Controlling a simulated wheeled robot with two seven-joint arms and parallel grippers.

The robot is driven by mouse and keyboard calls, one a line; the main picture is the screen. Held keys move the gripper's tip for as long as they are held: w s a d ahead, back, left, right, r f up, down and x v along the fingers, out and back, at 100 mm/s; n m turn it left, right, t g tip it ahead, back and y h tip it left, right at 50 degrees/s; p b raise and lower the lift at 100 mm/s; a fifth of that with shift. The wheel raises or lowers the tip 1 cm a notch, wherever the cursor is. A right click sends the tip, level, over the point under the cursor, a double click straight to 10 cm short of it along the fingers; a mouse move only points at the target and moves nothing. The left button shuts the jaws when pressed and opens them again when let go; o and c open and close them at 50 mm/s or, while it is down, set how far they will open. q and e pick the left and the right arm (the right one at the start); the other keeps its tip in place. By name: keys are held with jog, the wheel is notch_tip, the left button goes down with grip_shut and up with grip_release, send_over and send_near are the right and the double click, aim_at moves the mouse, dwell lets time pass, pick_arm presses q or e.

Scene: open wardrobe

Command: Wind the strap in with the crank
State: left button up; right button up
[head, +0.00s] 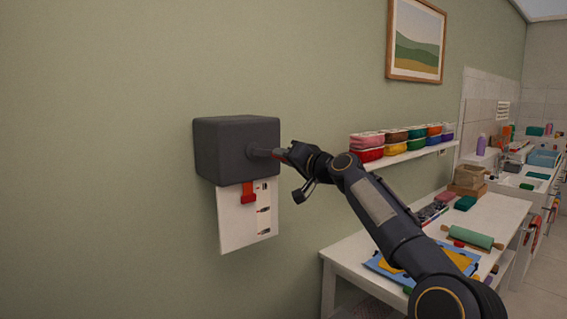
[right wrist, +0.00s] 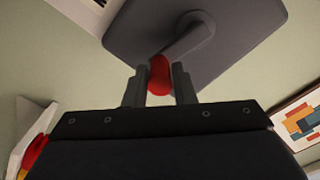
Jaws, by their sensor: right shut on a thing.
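A dark grey box (head: 222,150) is fixed to the green wall. Its crank arm (head: 260,153) comes out of the side and ends in a red knob (right wrist: 159,76). My right gripper (head: 284,155) is shut on the red knob, with one finger on each side of it in the right wrist view (right wrist: 159,88). A short red strap end (head: 248,192) hangs below the box in front of a white panel (head: 232,225) with dark marks. How much strap is inside the box is hidden. My left gripper is not in view.
A shelf (head: 400,158) with several coloured tubs is on the wall to the right. Below it a white table (head: 340,250) holds a green rolling pin (head: 472,237), blue and yellow sheets and boxes. The wall left of the box is clear.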

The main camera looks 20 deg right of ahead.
notch_tip(320, 180, up, 3)
jog(key=n+p, duration=0.1)
jog(key=n, duration=0.4)
jog(key=shift+f+n, duration=0.1)
jog(key=shift+n, duration=0.2)
jog(key=n, duration=0.1)
jog(key=r+n, duration=0.1)
jog(key=n, duration=0.1)
jog(key=a+r+n, duration=0.1)
jog(key=shift+s+n+p, duration=0.2)
jog(key=shift+n+p, duration=0.1)
jog(key=shift+p, duration=0.05)
jog(key=shift+s+a+r+n, duration=0.25)
jog(key=shift+a+n, duration=0.4)
jog(key=shift+n, duration=1)
jog(key=shift+s+a+r+n, duration=0.3)
jog(key=shift+a+n, duration=0.4)
jog(key=shift+n, duration=1)
jog(key=shift+s+a+r+n, duration=0.25)
jog(key=shift+a+n, duration=0.4)
jog(key=shift+n, duration=1)
jog(key=o, duration=1)
